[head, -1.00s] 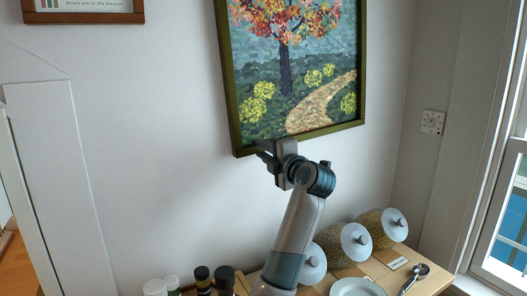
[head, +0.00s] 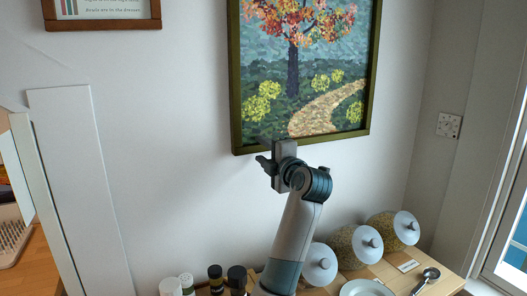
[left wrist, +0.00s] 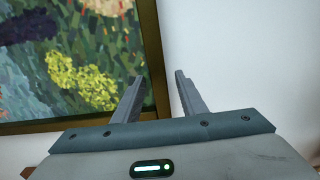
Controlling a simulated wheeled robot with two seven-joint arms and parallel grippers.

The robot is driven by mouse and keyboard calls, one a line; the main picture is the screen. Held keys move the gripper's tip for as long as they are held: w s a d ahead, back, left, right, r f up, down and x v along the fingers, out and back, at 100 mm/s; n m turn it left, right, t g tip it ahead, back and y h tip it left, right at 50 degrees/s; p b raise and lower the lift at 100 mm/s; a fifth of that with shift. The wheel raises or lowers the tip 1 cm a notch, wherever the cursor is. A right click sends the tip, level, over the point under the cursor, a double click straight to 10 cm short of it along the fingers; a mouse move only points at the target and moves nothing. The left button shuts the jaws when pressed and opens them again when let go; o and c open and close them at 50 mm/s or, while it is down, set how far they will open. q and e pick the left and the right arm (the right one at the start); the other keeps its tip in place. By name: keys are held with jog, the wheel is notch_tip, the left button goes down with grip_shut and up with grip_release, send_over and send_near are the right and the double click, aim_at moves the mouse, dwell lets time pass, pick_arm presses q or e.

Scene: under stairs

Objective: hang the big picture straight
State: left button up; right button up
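The big picture (head: 310,75), a tree and path in a dark olive frame, hangs on the white wall in the head view. My left gripper (head: 268,160) is at the frame's bottom edge, near the lower left corner. In the left wrist view the gripper (left wrist: 160,78) is open, with its two fingers apart on either side of a frame bar (left wrist: 154,55). I cannot tell whether the fingers touch the bar. My right gripper is in neither view.
A small brown-framed sign (head: 105,25) hangs at upper left. Below are lidded jars (head: 360,243), a plate (head: 366,288), a scoop (head: 425,279) and several small bottles (head: 236,277) on a wooden surface. A window (head: 512,230) is at right.

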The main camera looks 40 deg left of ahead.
pick_arm(q)
jog(key=shift+s+d, duration=0.2)
jog(key=shift+d, duration=0.25)
jog(key=b+v, duration=0.6)
jog(key=v, duration=1)
jog(key=shift+d, duration=0.2)
jog(key=shift+s, duration=0.1)
